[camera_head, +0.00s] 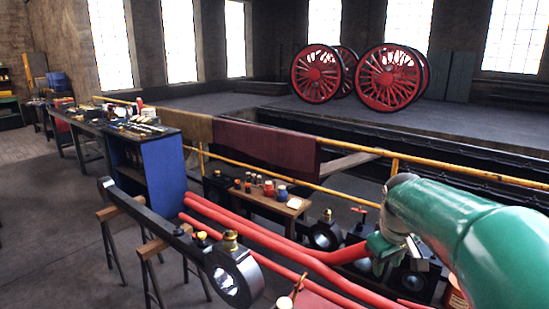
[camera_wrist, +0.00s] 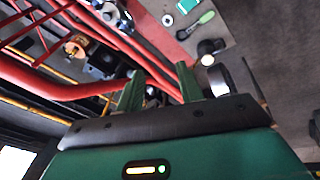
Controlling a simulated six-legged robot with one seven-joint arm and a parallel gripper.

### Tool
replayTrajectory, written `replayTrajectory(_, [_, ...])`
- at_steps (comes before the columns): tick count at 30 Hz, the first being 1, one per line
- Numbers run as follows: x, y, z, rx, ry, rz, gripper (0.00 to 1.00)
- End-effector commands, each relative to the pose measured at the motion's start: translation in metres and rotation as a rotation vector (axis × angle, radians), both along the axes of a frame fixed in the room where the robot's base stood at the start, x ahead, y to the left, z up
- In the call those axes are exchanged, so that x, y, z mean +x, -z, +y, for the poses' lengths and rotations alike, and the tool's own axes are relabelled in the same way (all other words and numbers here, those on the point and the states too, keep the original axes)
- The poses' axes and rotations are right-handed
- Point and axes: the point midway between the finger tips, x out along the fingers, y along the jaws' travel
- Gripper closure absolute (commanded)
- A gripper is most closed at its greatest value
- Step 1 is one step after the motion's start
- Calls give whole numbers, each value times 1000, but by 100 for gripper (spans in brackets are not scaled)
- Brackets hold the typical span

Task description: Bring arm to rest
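My gripper (camera_wrist: 160,83) shows in the wrist view as two green fingers set well apart. Nothing is visibly held between them; red bars and floor show behind the gap. In the head view my green arm comes in from the right, and my gripper (camera_head: 385,248) is small and partly hidden, low over the red bars (camera_head: 270,240). Whether it touches them I cannot tell.
A black rod (camera_head: 150,222) with a ring end lies on trestles (camera_head: 150,250) at left. A small wooden table (camera_head: 285,208) holds jars. A yellow railing (camera_head: 430,177) runs behind, with cloths draped over it. Red wheels (camera_head: 388,78) stand far back.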

Motion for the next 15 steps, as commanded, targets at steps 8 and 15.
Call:
replayTrajectory(8, [-72,-19,43,47,102,-94,63])
replayTrajectory(15, [-133,-17,70,111,194,-167,63])
